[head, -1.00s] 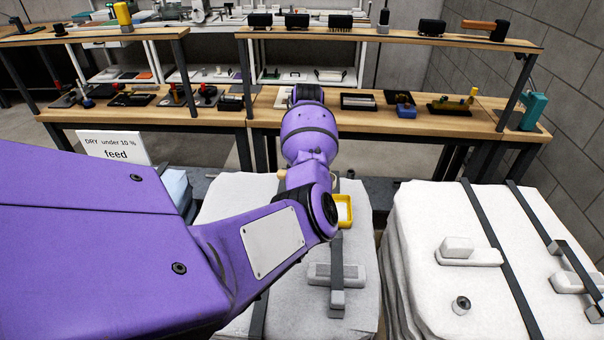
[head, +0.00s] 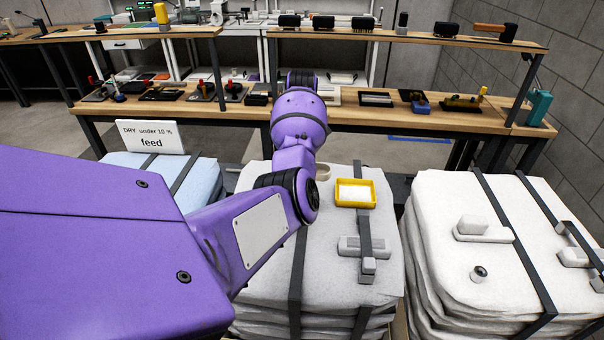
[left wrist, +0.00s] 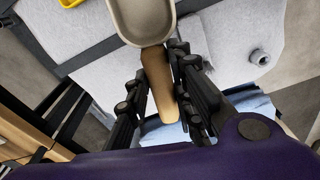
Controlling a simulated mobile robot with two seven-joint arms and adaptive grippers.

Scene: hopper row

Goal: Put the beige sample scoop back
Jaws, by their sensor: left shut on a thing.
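The beige sample scoop has a pale beige bowl (left wrist: 143,18) and a tan handle (left wrist: 158,88). My left gripper (left wrist: 160,78) is shut on the handle in the left wrist view, with the bowl sticking out past the fingers. I cannot make out any contents in the visible part of the bowl. In the head view, a bit of the scoop (head: 323,172) shows beside my purple left arm, above the middle white sack stack (head: 270,270). The arm hides the left fingers there. My right gripper is in neither view.
A yellow tray (head: 341,204) with white contents lies on the middle stack. Another white stack (head: 440,225) stands right, a blue sack (head: 207,178) with a "DRY under 10 % feed" sign (head: 150,137) left. Behind is a wooden bench (head: 375,117) with several tools and a raised shelf.

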